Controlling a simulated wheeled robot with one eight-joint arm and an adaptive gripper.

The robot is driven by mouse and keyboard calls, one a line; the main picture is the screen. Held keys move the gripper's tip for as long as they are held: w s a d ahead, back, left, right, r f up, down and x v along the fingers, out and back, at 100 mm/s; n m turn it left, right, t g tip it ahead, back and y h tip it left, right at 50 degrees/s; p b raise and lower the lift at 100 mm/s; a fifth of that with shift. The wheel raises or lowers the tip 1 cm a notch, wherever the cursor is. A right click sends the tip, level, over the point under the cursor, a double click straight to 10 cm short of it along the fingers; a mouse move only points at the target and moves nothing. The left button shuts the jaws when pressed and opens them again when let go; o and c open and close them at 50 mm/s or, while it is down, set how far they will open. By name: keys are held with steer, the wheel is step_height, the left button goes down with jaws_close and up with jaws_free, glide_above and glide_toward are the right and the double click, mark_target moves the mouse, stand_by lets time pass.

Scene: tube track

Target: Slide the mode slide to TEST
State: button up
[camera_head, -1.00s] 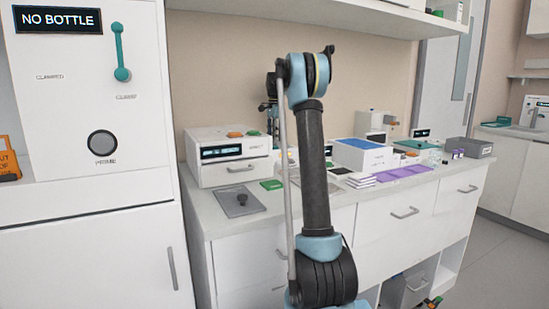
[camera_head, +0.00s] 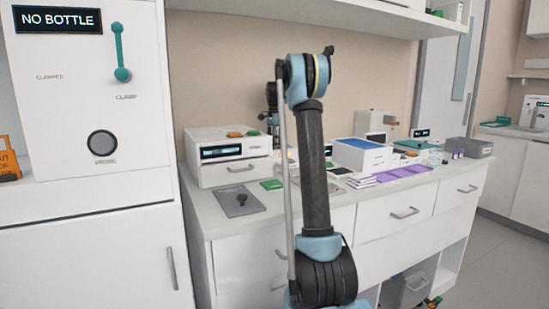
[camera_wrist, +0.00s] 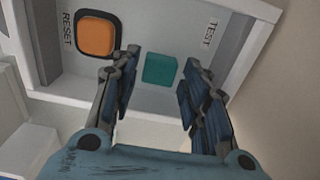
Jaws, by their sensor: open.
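In the wrist view, a teal square block (camera_wrist: 160,69), which looks like the slide's knob, sits on a pale panel (camera_wrist: 150,98). The word TEST (camera_wrist: 208,33) is printed to its right. My gripper (camera_wrist: 160,63) is open, with one dark finger on each side of the teal block. Whether the fingertips touch the panel cannot be told. In the head view my arm hides the panel, and the gripper cannot be made out there.
An orange button (camera_wrist: 96,37) in a dark frame is left of the left finger, beside the word RESET (camera_wrist: 67,30). The panel has a raised pale rim. In the head view, a white instrument (camera_head: 230,155) and a blue-topped box (camera_head: 362,154) stand on the crowded counter.

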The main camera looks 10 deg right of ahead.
steer(key=shift+c, duration=0.3)
steer(key=c, duration=0.6)
steer(key=shift+a, duration=0.2)
steer(key=shift+o, duration=0.2)
steer(key=shift+s+a, duration=0.25)
steer(key=shift+a, duration=0.55)
steer(key=shift+s+a, duration=0.2)
steer(key=shift+a, duration=0.55)
steer(key=shift+s+a, duration=0.25)
steer(key=shift+a, duration=0.55)
steer(key=o, duration=0.6)
